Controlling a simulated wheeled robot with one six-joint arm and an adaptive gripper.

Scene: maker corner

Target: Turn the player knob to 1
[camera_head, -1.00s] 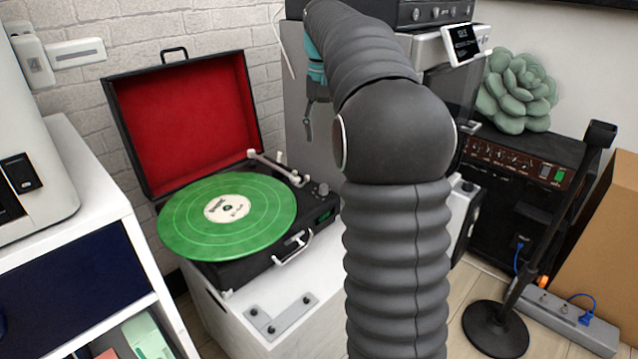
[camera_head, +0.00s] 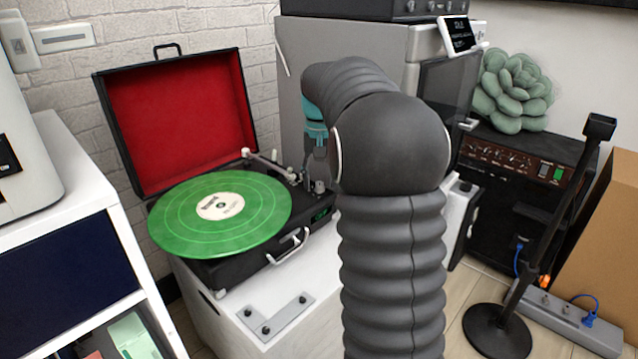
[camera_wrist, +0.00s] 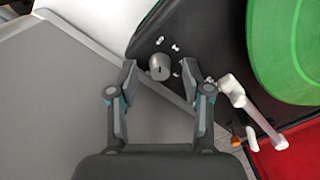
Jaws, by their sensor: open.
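The record player (camera_head: 240,262) is an open black case with a red-lined lid and a green record (camera_head: 175,225) on its platter. Its grey player knob (camera_head: 319,187) stands at the right of the deck, near the tonearm. In the wrist view the knob (camera_wrist: 159,67) shows a dark pointer mark, but I cannot read any numbers. My gripper (camera_head: 313,172) hangs over the deck's right part, close to the knob. In the wrist view my gripper (camera_wrist: 158,74) is open, with one finger on each side of the knob. I cannot tell whether either finger touches it.
The white tonearm (camera_wrist: 238,98) lies just right of my right finger. A large grey cabinet (camera_head: 340,45) stands right behind the player. A flat bracket (camera_head: 275,315) lies on the white stand in front. A microphone stand (camera_head: 540,240) and an amplifier (camera_head: 520,180) are at the right.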

